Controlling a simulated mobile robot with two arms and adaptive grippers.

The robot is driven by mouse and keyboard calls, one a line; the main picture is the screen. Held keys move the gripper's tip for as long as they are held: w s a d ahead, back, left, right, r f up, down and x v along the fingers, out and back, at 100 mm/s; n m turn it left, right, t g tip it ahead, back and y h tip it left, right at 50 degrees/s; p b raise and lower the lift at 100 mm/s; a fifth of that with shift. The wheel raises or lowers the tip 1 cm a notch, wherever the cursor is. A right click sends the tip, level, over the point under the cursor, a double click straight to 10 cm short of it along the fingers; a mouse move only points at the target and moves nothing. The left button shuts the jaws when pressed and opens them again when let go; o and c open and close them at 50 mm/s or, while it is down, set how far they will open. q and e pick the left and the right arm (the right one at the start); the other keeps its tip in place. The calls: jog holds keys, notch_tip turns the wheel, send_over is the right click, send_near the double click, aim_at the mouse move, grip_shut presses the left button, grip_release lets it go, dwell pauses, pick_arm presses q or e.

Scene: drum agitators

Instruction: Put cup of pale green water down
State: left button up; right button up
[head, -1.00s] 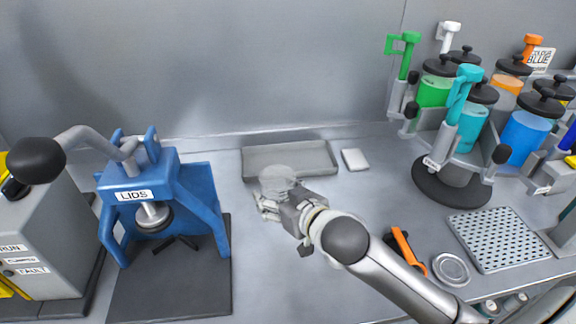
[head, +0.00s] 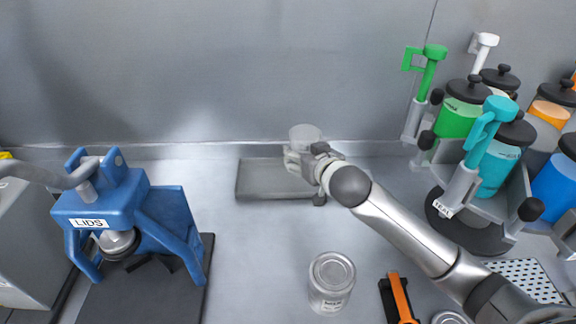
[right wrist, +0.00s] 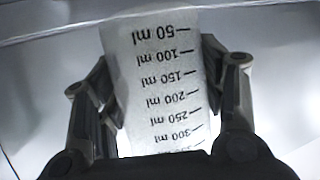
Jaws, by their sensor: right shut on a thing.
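The clear cup (head: 305,137) is held upright by my right gripper (head: 300,160) at the right end of the shallow grey tray (head: 243,180), near the back wall. In the right wrist view the fingers (right wrist: 160,100) are shut around the cup (right wrist: 158,75), whose printed millilitre marks face the camera. The cup looks colourless to whitish; I cannot make out a green tint or the water level. Its base is hidden by the gripper, so I cannot tell whether it touches anything. My left gripper is not in view.
A blue press labelled LIDS (head: 110,215) stands at left. A can (head: 331,283) and an orange-handled tool (head: 400,297) are in front. The carousel of colour canisters with pumps (head: 470,150) is at right. The bench between press and can is clear.

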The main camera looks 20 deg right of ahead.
jog(key=x, duration=0.4)
jog(key=shift+a+f, duration=0.25)
jog(key=shift+f, duration=0.15)
jog(key=w+f, duration=0.1)
jog(key=f, duration=0.1)
jog(key=w+a+f+p, duration=0.1)
jog(key=w+f, duration=0.1)
jog(key=shift+w+f, duration=0.1)
jog(key=shift+w+a+f, duration=0.1)
jog(key=shift+w+f, duration=0.2)
jog(key=shift+f, duration=0.15)
notch_tip(320, 180, down, 2)
jog(key=shift+f+p, duration=0.2)
jog(key=shift+p, duration=0.25)
jog(key=shift+f, duration=0.55)
jog(key=o, duration=1.2)
jog(key=shift+c, duration=0.2)
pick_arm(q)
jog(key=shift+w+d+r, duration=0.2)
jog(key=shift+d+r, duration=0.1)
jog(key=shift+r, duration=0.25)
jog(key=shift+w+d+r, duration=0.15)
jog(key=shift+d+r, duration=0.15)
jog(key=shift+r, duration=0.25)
